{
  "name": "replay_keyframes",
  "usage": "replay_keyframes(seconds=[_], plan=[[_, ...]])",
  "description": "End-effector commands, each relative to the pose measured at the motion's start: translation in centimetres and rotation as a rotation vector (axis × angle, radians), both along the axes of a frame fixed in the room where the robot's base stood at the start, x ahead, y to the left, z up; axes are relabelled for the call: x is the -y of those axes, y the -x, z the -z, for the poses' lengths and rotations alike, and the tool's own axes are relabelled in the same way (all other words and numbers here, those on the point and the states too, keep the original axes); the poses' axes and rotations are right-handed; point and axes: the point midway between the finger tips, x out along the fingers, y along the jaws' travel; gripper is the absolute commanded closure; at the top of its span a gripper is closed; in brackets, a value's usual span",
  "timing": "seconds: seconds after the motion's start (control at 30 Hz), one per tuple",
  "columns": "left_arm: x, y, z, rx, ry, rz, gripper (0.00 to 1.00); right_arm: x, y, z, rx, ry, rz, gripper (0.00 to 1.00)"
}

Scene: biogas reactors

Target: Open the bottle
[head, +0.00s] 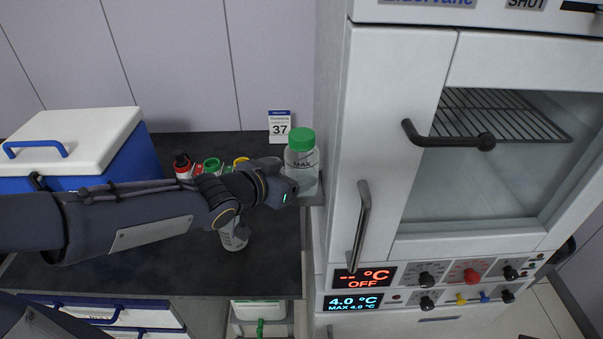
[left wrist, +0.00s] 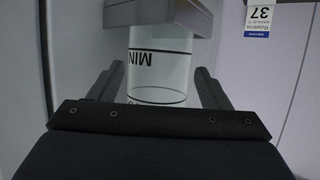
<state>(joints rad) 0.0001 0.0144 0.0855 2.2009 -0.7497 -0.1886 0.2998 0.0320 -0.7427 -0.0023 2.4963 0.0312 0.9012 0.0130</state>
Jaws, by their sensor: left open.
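A clear bottle (head: 302,165) with a green cap (head: 300,139) and "MAX" lettering stands upright at the right end of the dark bench, beside the tall white cabinet. My left gripper (head: 290,192) is at its lower left side in the head view, and the arm hides part of the bench. In the left wrist view my open left gripper (left wrist: 160,88) has one finger on each side of a clear vessel (left wrist: 158,62) marked "MIN". Whether the fingers touch it is unclear. The green cap does not show in that view. My right gripper is not in view.
Several coloured caps (head: 212,164) stand behind my left arm; another clear container (head: 233,238) is partly hidden under it. A blue cooler (head: 80,135) is at left. A "37" card (head: 279,127) stands behind. The white cabinet (head: 385,150) with handles closes off the right.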

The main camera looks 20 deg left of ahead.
Motion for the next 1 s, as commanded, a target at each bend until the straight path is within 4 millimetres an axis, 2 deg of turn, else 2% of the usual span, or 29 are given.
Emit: replay_keyframes(seconds=[0.03, 0.13, 0.47, 0.77, 1.0], plan=[[0.5, -0.6, 1.2, -0.001, 0.001, 0.004, 0.29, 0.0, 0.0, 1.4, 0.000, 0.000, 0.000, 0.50], [0.9, -1.7, 1.3, 0.001, 0.000, 0.002, 0.29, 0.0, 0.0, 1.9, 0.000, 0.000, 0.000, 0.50], [1.0, -2.3, 1.1, -0.001, -0.001, -0.001, 0.29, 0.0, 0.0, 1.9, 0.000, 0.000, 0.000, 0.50], [1.0, -2.3, 1.2, -0.001, -0.001, -0.001, 0.68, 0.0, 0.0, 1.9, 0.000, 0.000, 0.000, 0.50], [1.0, -2.3, 1.0, 0.002, 0.000, -0.001, 0.70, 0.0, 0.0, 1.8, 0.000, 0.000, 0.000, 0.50]])
